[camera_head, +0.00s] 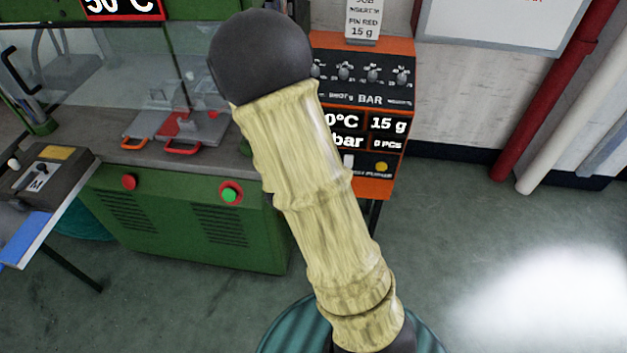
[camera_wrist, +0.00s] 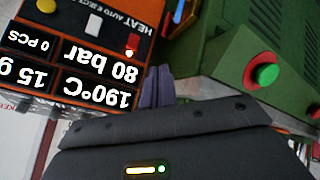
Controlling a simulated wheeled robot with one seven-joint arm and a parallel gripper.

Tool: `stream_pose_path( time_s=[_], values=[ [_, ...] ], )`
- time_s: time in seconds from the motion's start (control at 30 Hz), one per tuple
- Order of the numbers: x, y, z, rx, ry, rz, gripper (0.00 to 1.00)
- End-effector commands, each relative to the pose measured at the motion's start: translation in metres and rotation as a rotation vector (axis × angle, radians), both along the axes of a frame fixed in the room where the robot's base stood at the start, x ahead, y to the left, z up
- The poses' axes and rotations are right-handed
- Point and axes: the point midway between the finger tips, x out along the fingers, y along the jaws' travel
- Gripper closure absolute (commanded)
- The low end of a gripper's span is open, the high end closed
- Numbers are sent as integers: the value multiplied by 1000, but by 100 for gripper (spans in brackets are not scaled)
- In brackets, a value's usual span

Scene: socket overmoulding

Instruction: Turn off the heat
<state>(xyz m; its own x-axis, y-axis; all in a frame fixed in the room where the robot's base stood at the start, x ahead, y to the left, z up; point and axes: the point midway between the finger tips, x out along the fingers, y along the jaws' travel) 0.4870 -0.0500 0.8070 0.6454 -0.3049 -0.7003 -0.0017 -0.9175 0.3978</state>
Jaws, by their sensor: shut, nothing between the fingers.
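The orange machine's control panel (camera_wrist: 70,45) shows upside down in the wrist view. Its HEAT switch (camera_wrist: 131,40) is red and looks lit, beside the printed word HEAT. The panel's display (camera_wrist: 97,92) reads 190°C and 80 bar. My gripper (camera_wrist: 156,72) is shut and empty, its fingertips just beside the panel's edge near the HEAT switch. I cannot tell whether they touch the panel. In the head view the orange machine (camera_head: 368,70) stands behind my arm, which hides the HEAT switch, part of the display and my gripper.
A white switch (camera_wrist: 91,25) and a yellow button (camera_wrist: 47,6) share the panel with the HEAT switch. The green machine (camera_head: 180,220) stands close on the left, with a green button (camera_head: 229,194) and a red button (camera_head: 129,181). Floor at the right is clear.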

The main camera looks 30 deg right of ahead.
Motion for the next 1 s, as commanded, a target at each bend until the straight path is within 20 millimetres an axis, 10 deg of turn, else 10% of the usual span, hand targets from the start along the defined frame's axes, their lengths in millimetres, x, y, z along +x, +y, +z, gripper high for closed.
stream_pose_path(
  time_s=[0.1,0.5,1.0],
  values=[
    [9,-16,-53,-151,-49,12,100],
    [23,-55,-137,-780,-197,84,100],
    [20,-47,-156,-1287,-290,164,100]
  ],
)
